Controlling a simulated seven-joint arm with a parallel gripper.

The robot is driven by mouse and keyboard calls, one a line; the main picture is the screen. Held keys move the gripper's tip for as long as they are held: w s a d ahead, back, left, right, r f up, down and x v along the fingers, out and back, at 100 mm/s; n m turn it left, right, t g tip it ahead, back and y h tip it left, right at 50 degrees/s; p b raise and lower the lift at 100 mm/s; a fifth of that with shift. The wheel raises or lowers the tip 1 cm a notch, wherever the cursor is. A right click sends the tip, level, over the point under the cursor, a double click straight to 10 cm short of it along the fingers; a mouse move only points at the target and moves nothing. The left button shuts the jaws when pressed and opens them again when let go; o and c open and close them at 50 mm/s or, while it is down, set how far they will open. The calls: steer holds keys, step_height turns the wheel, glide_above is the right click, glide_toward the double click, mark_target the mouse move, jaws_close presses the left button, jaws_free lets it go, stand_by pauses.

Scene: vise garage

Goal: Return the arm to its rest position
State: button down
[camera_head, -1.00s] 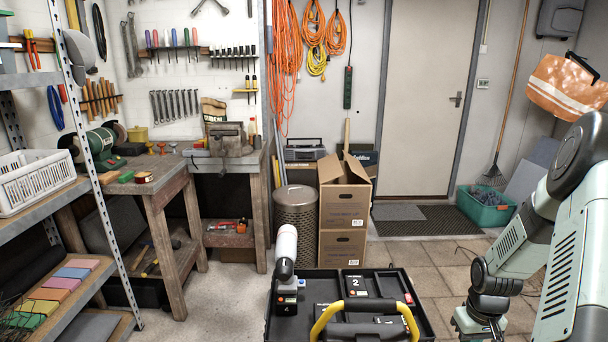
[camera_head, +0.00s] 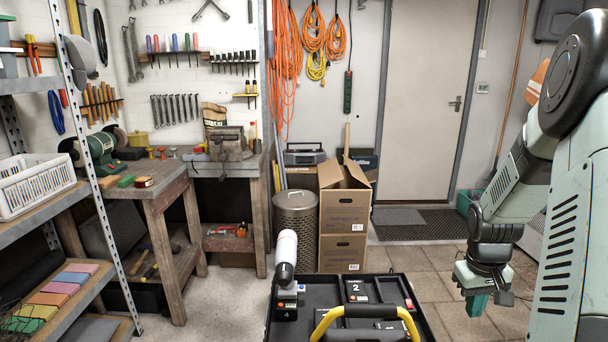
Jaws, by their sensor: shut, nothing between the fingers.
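My arm is folded along the right side of the picture. My gripper (camera_head: 477,304) hangs at its lower end, pointing down, to the right of the black tray (camera_head: 434,330) and apart from it. Its fingers are small in the picture and look closed, with no object seen between them. The floor tiles lie behind it.
The black tray has a yellow handle (camera_head: 366,312), and a white and black tool (camera_head: 285,262) stands at its left. Cardboard boxes (camera_head: 344,208) and a metal bin (camera_head: 296,230) stand behind it. Shelves (camera_head: 45,215) and a workbench (camera_head: 160,192) are at left.

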steer(key=s+a+r+t, duration=0.2)
steer(key=a+r, duration=0.3)
steer(key=r, duration=0.7)
steer(key=s+a+r+t, duration=0.15)
steer(key=a+r, duration=0.45)
steer(key=r, duration=0.6)
steer(key=s+a+r+t+y, duration=0.2)
steer(key=s+a+r+t, duration=0.1)
steer(key=s+a+r, duration=0.6)
steer(key=s+a+f+g, duration=0.1)
steer(key=s+a+f, duration=0.3)
steer(key=s+f, duration=0.3)
steer(key=shift+s+a+f+h, duration=0.15)
steer(key=shift+s+f+h, duration=0.25)
steer(key=shift+s, duration=0.5)
